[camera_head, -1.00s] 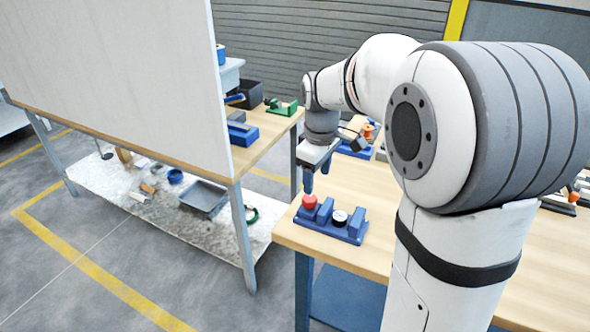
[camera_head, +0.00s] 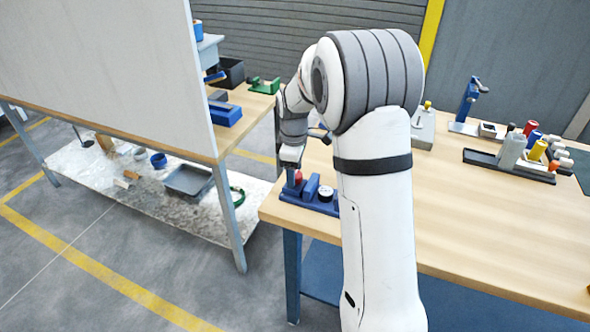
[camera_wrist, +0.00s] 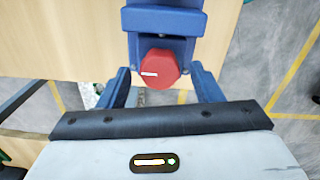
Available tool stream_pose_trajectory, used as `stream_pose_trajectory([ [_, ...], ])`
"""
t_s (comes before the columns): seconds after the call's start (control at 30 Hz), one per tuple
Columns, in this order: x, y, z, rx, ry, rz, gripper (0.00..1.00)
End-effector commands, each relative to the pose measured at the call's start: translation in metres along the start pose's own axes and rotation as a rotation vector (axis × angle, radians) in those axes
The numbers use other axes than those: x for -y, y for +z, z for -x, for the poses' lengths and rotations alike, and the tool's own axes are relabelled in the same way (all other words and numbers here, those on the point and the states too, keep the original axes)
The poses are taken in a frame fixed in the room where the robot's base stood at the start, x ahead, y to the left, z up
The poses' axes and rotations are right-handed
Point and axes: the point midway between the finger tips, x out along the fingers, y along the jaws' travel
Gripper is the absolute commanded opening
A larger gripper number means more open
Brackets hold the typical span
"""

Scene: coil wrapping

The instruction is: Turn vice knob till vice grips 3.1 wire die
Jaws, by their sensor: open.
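The blue vice (camera_head: 312,189) sits near the left corner of the wooden table. Its red knob (camera_head: 298,177) is at its left end. A pale round piece with a dark rim, apparently the wire die (camera_head: 325,193), sits in the vice at the right; contact with the jaws cannot be told. In the wrist view the faceted red knob (camera_wrist: 158,68) has a white mark, and blue vice body (camera_wrist: 165,20) shows above it. My gripper (camera_wrist: 160,76) is open, one blue finger on each side of the knob, with gaps visible. It also shows over the knob in the head view (camera_head: 291,168).
A rack of coloured items (camera_head: 515,155) and a blue stand (camera_head: 468,100) are at the table's right and back. A second bench with a tall white panel (camera_head: 100,70) stands left. The table's middle right is clear.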

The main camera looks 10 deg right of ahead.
Motion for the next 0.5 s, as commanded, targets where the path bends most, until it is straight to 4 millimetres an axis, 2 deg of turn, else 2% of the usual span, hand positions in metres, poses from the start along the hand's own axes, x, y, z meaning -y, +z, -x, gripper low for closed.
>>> stream_pose_trajectory([
  [0.27, -0.0002, 0.0004, -0.0017, 0.0, 0.0, -0.001, 0.58],
  [0.5, -0.0003, 0.0006, -0.0014, 0.0, 0.0, -0.002, 0.39],
])
